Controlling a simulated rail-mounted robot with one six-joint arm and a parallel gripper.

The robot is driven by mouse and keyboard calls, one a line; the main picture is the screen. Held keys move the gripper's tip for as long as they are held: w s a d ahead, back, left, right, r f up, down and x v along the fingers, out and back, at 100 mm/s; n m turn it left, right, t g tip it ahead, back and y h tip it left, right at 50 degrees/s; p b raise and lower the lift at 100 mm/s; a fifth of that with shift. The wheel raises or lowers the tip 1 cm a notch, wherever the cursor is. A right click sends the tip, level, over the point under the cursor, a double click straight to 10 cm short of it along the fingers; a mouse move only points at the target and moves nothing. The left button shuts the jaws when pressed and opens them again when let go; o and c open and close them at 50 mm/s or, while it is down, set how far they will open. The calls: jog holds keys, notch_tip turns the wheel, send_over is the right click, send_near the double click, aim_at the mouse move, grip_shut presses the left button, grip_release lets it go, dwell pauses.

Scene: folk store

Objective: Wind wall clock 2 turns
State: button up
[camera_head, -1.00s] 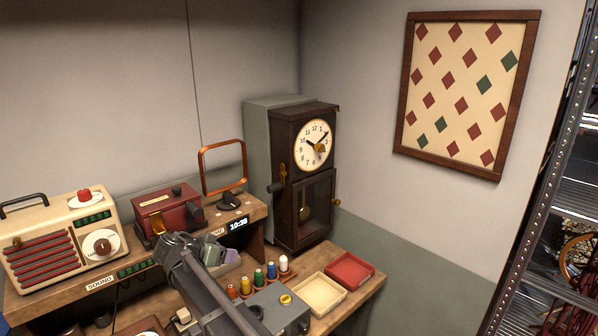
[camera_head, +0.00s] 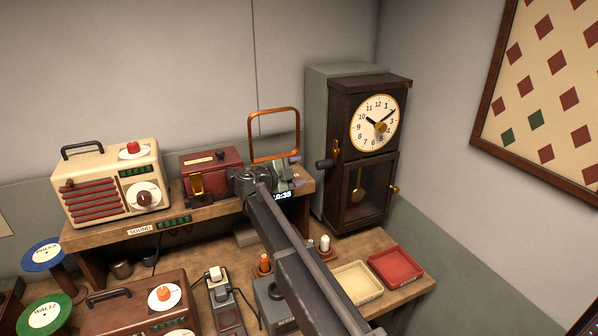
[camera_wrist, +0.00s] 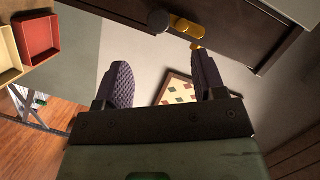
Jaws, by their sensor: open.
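The wall clock (camera_head: 343,101) is a tall dark wooden case against a grey-green panel in the back corner. It has a cream dial (camera_head: 374,123), a pendulum behind a lower door and a small brass knob (camera_head: 393,189) on its right. A brass key-like piece (camera_head: 336,150) and a dark knob (camera_head: 325,164) are at its left edge. My gripper (camera_head: 296,171) is just left of the clock, apart from it, partly hidden by my arm. In the wrist view my gripper (camera_wrist: 163,82) has purple ribbed fingers spread wide with nothing between them. Dark wood and brass pieces (camera_wrist: 187,27) show beyond the fingertips.
An orange-brown frame (camera_head: 274,135) stands just behind my gripper. A red box (camera_head: 212,172) and a cream radio (camera_head: 110,183) are on the shelf to the left. Cream (camera_head: 357,283) and red (camera_head: 396,271) trays lie on the bench below the clock.

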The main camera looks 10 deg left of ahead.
aim_at(318, 166)
jog(key=shift+b+x, duration=0.8)
jog(key=shift+x, duration=4.8)
jog(key=shift+s, duration=0.1)
jog(key=c, duration=0.8)
